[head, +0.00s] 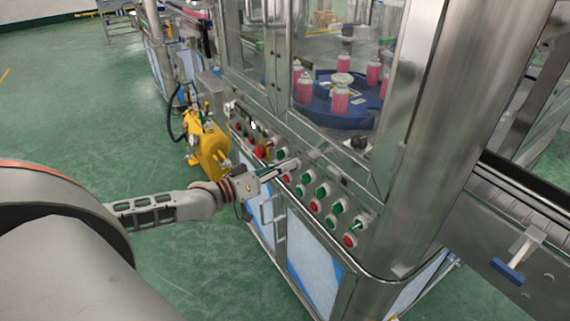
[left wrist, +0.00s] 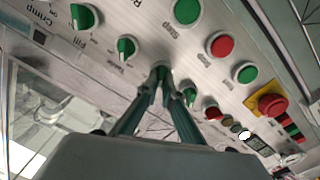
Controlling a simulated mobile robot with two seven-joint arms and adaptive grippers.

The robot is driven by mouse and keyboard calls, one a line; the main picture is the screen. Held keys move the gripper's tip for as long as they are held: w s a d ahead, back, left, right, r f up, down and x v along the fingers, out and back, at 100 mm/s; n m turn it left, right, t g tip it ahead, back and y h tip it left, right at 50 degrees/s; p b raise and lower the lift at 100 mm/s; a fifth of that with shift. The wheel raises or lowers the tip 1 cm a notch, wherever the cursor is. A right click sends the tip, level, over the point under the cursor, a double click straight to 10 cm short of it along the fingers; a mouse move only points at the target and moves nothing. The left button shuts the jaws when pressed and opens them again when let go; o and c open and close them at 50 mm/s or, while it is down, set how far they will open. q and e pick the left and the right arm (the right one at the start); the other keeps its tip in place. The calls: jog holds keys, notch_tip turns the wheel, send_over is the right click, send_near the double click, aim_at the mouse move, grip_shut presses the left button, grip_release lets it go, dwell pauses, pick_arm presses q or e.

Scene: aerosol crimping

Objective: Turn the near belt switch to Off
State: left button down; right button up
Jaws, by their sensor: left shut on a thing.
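The control panel (head: 312,193) on the machine's front carries green and red buttons and green switch knobs. My left gripper (head: 292,164) reaches the panel from the left. In the left wrist view its fingertips (left wrist: 160,73) are together against the panel, shut on a switch knob that they mostly hide. Two green switch knobs (left wrist: 127,47) and (left wrist: 83,17) show to its upper left, and another green knob (left wrist: 190,93) to its lower right. The held knob's label and position cannot be read. My right gripper is not in view.
A yellow-and-red emergency stop (left wrist: 268,103) sits on the panel, right of the gripper in the wrist view. Pink cans (head: 339,101) stand on a blue turntable (head: 320,108) behind glass. A yellow unit (head: 208,146) stands left of the panel. Green floor (head: 100,120) is open at left.

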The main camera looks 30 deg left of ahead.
pick_arm(q)
jog(key=shift+n, duration=0.5)
jog(key=c, duration=2.2)
grip_release()
jog(key=shift+v, duration=5.95)
